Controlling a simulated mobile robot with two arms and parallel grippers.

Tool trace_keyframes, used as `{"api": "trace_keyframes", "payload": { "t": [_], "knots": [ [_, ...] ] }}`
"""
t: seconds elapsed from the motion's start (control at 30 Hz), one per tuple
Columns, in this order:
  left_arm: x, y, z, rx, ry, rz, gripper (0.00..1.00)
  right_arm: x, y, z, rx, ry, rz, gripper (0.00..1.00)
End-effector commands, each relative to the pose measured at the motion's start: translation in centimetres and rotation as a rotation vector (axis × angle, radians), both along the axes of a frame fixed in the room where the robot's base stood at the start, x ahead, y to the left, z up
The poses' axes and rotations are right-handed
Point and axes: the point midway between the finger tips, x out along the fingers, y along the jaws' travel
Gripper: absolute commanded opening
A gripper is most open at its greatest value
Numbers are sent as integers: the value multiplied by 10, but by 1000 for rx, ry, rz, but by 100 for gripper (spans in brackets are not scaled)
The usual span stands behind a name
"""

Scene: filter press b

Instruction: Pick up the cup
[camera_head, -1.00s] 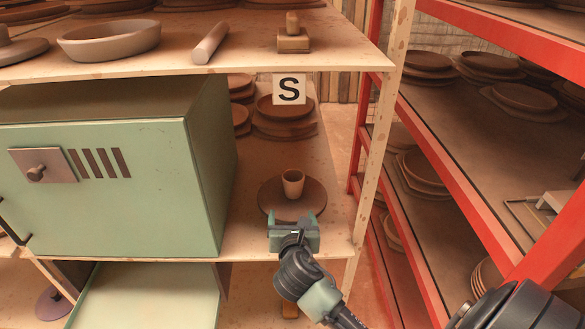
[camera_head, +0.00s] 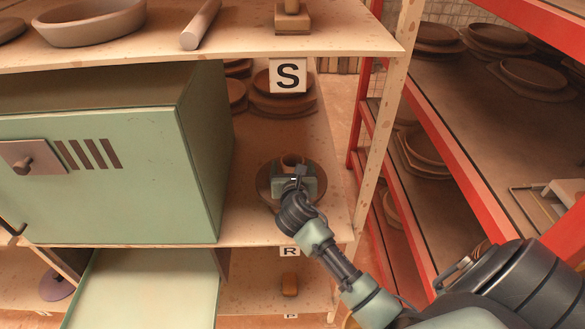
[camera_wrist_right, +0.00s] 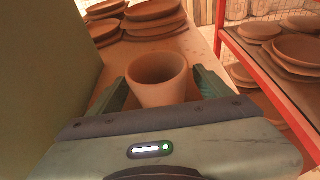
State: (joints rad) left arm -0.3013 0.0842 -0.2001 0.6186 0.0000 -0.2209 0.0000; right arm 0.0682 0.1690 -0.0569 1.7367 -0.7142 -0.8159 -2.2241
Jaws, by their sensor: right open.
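The cup (camera_head: 291,160) is a small tan clay cup on a round brown plate (camera_head: 264,187) on the middle shelf, mostly hidden behind my right gripper in the head view. My right gripper (camera_head: 295,178) reaches in from the front. In the right wrist view the cup (camera_wrist_right: 157,79) stands upright with its mouth visible, between the two green fingers of my right gripper (camera_wrist_right: 160,90). The fingers are open, one on each side of the cup. I cannot tell if either touches it. My left gripper is not in view.
A green cabinet (camera_head: 100,150) stands close on the left. Stacked plates (camera_head: 283,100) lie behind the cup, near an S sign (camera_head: 288,76). A wooden post (camera_head: 376,140) and a red rack (camera_head: 450,165) stand on the right. An upper shelf (camera_head: 230,42) lies above.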

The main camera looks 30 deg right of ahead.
Motion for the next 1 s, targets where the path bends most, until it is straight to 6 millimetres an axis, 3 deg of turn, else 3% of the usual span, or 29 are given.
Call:
{"api": "trace_keyframes", "payload": {
  "t": [0.2,0.43,0.77,1.0],
  "knots": [
    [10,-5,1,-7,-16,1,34,0,0,-1,0,0,0,76],
    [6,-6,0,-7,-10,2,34,0,0,-1,0,0,0,13],
    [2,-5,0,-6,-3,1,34,0,0,4,0,-2,0,13],
    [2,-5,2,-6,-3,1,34,1,0,35,-3,-5,2,13]
  ]
}}
